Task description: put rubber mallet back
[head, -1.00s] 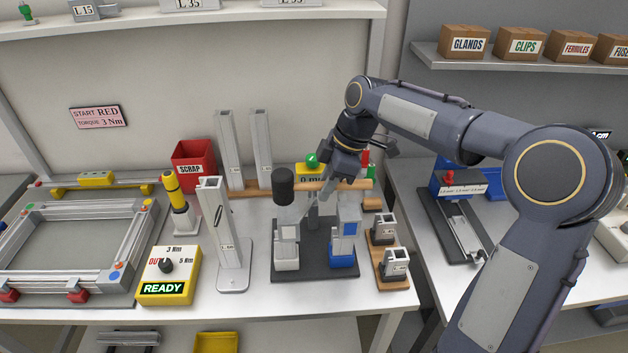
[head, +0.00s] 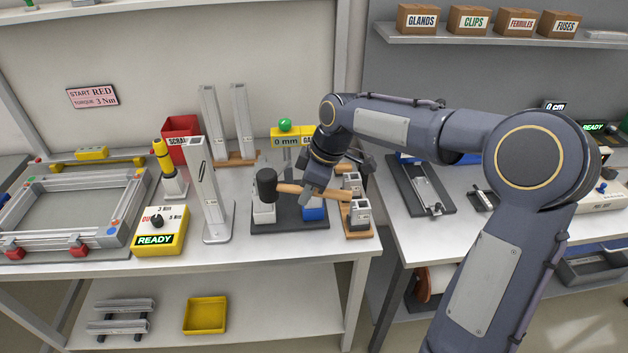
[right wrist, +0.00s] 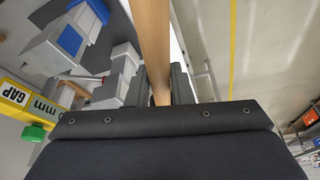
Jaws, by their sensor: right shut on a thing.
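The rubber mallet has a black head (head: 267,186) and a wooden handle (head: 291,190), lying about level across the head view. My right gripper (head: 312,194) is shut on the handle, to the right of the mallet head. In the right wrist view the handle (right wrist: 153,45) runs up from between the fingers. The mallet appears in front of and above a dark fixture base (head: 290,222) with grey and blue blocks, partly hiding them. My left gripper is not in view.
A gap gauge (head: 284,140) with a green knob stands behind my gripper. Wooden-based metal holders (head: 359,218) stand close on the right. A tall aluminium post (head: 207,190), a yellow torque box (head: 161,232) and a red scrap bin (head: 180,128) are to the left. A gap separates the two benches.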

